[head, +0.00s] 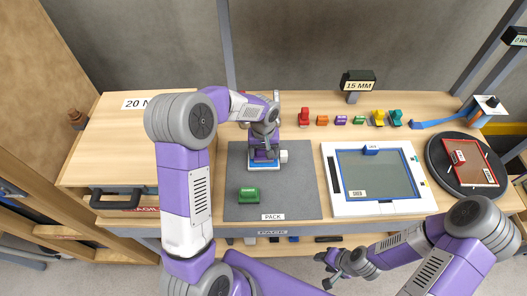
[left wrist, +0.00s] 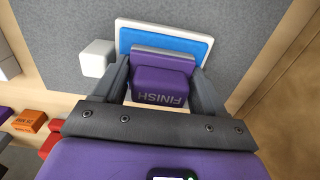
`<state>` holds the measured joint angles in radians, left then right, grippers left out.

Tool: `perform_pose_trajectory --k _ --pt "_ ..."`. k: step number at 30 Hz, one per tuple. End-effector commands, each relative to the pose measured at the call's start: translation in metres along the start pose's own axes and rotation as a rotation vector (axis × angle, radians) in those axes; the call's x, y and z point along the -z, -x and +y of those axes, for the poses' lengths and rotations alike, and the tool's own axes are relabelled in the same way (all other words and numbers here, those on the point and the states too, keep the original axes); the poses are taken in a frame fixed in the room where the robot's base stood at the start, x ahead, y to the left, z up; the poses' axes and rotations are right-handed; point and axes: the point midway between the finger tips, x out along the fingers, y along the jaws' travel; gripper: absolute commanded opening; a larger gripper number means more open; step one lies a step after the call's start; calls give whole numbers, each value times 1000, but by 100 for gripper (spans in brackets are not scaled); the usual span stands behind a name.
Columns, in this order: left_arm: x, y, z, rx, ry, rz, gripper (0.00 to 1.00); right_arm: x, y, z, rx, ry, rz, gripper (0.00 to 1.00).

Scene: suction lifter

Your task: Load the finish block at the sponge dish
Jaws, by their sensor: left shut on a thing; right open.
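My left gripper (head: 265,150) is shut on the purple finish block, whose FINISH label shows in the left wrist view (left wrist: 161,84). The sponge dish, a white tray with a blue sponge, lies on the grey PACK mat (head: 309,195) below the gripper; its blue sponge shows in the left wrist view (left wrist: 195,46). The block overlaps the sponge there; I cannot tell whether they touch. In the head view the gripper hides most of the block and dish. My right gripper (head: 328,272) is open and empty in front of the bench.
A small white block (head: 284,156) stands beside the dish. A green block (head: 249,195) lies on the mat's front. Several coloured blocks (head: 341,120) line the back. A framed glass panel (head: 375,174) and a dark round turntable (head: 441,170) occupy the right. The mat's right front is clear.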

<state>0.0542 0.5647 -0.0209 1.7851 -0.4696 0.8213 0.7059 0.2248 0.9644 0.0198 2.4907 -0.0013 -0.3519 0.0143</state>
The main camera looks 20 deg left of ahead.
Motion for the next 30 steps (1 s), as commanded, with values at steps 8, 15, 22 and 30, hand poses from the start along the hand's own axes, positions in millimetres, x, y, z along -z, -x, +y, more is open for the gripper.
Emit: perform_pose_trajectory --k 8,15,22,30 --pt "-1 -1 0 1 0 -4 47 0 1 0 0 0 0 49" --pt "-1 17 0 1 0 -2 47 -1 12 -5 0 0 0 49" --pt "0 36 0 0 0 -1 47 -1 25 -9 0 0 0 49" --pt "0 58 0 1 -1 -1 47 -2 40 -15 0 0 0 49"
